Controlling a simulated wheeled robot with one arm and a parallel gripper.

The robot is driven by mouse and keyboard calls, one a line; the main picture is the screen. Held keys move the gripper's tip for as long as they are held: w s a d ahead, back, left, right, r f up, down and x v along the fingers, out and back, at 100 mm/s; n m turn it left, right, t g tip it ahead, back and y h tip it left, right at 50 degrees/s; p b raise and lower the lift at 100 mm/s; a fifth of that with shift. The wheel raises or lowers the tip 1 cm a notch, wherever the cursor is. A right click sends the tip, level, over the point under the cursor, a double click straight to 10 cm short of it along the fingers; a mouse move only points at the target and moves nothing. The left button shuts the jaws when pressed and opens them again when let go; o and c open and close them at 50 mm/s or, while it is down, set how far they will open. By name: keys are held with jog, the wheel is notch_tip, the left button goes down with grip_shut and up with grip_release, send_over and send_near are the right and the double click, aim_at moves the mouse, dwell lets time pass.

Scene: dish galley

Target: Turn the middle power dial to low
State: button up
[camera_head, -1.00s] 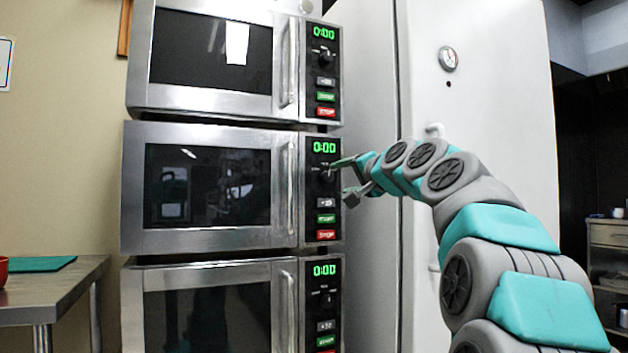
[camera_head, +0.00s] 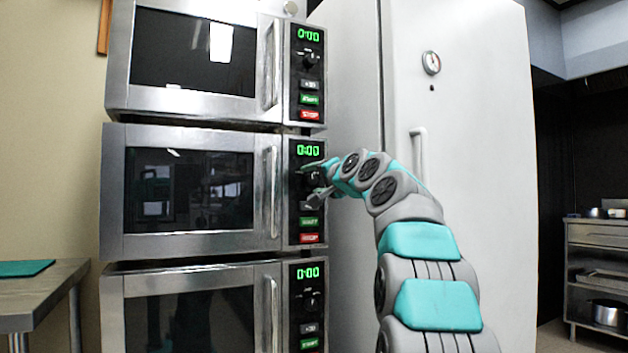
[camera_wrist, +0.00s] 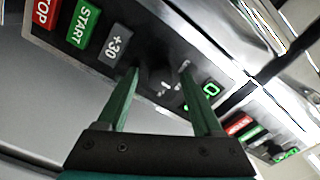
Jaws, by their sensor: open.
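The middle microwave (camera_head: 187,190) is steel with a dark window and a black control panel at its right edge. Its dark power dial (camera_head: 309,178) sits under a green 0:00 display and is partly hidden by my gripper (camera_head: 308,184). My gripper is open and right at the panel, one finger above the dial and one below. In the wrist view, my gripper's green fingers (camera_wrist: 160,72) stand on either side of the dark dial (camera_wrist: 155,58). I cannot tell whether they touch it, nor where its pointer is.
Matching microwaves sit above (camera_head: 195,55) and below (camera_head: 190,310), each with its own dial. The +30, green START (camera_head: 309,222) and red STOP (camera_head: 309,238) buttons lie just under the dial. A tall white cabinet (camera_head: 470,150) with a handle stands at the right.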

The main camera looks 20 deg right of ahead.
grip_shut()
dwell(0.6)
